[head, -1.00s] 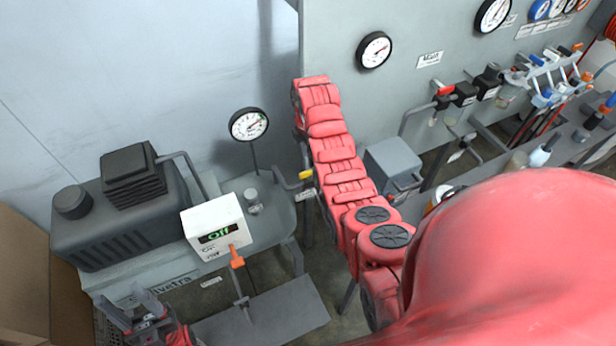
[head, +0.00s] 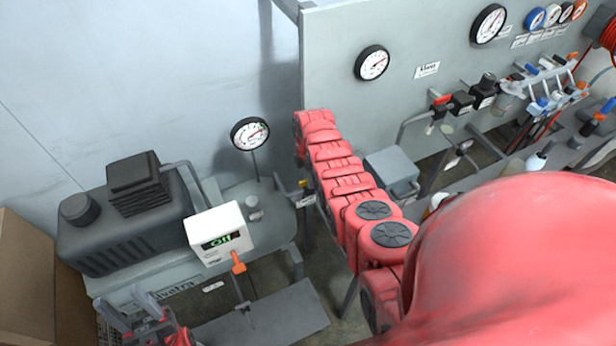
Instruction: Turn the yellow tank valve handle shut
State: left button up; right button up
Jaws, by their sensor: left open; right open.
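The yellow tank valve handle (head: 303,184) is a small yellow piece at the right end of the grey tank (head: 268,212), just left of my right arm. It is too small to tell how it is turned. My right arm reaches up across the middle, and its far end stands above and near the handle. My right gripper is hidden behind that arm, so its contact with the handle cannot be seen. My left gripper (head: 133,314) is at the lower left, open and empty, in front of the tank and well away from the handle.
A black pump (head: 125,220) and a white box (head: 220,235) reading "Off" with an orange switch (head: 238,262) sit on the tank. A gauge (head: 250,133) rises behind. A grey panel (head: 330,60) with gauges and valves stands right. A cardboard box (head: 25,280) is far left.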

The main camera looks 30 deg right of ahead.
grip_shut()
